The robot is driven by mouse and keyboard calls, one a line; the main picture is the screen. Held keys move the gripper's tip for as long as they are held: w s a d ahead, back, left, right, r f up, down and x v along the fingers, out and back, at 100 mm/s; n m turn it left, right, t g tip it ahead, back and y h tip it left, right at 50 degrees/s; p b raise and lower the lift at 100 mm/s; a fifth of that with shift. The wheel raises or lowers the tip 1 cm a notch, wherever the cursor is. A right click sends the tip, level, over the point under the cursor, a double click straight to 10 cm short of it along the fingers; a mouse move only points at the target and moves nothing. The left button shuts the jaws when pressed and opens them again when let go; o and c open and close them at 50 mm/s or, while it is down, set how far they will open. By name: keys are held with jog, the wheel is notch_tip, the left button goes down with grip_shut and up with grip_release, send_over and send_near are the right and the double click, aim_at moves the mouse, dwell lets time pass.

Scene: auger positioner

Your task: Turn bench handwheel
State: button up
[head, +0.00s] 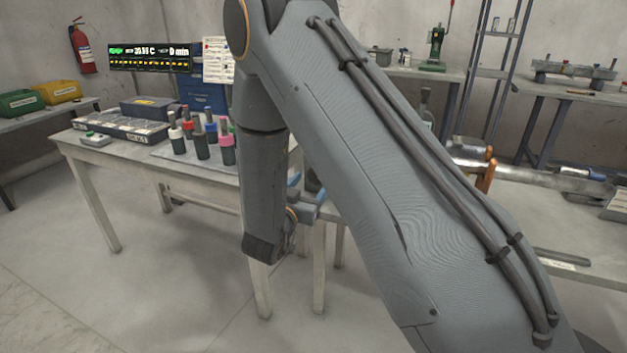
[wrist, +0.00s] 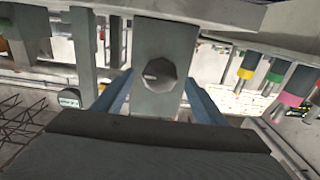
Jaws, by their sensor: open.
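My gripper (head: 307,189) hangs low beside the benches in the head view, partly hidden by my forearm. In the wrist view its two blue fingers (wrist: 157,88) are spread apart with nothing clamped between them. A dark grey faceted knob (wrist: 159,75) on a flat grey upright plate (wrist: 168,40) shows between the fingers there; it looks like the bench handwheel, though no rim or spokes show. I cannot tell how far the fingertips are from it, and no contact is visible. The knob is not clear in the head view.
The left table (head: 200,172) holds several capped bottles (head: 202,146) and a compartment tray (head: 122,130). The right bench (head: 545,215) carries a metal shaft (head: 560,180) and an orange clamp (head: 486,176). Table legs stand close to my gripper. Floor (head: 170,285) at front left is clear.

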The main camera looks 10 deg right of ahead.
jog(key=shift+x, duration=0.9)
jog(key=c, duration=1)
jog(key=shift+c, duration=0.2)
jog(key=shift+m, duration=0.3)
jog(key=m+b, duration=0.2)
jog(key=m, duration=0.3)
jog(key=shift+m, duration=0.3)
jog(key=m+b, duration=0.2)
jog(key=m, duration=0.3)
jog(key=shift+a, duration=0.1)
jog(key=shift+m, duration=0.4)
jog(key=o, duration=1)
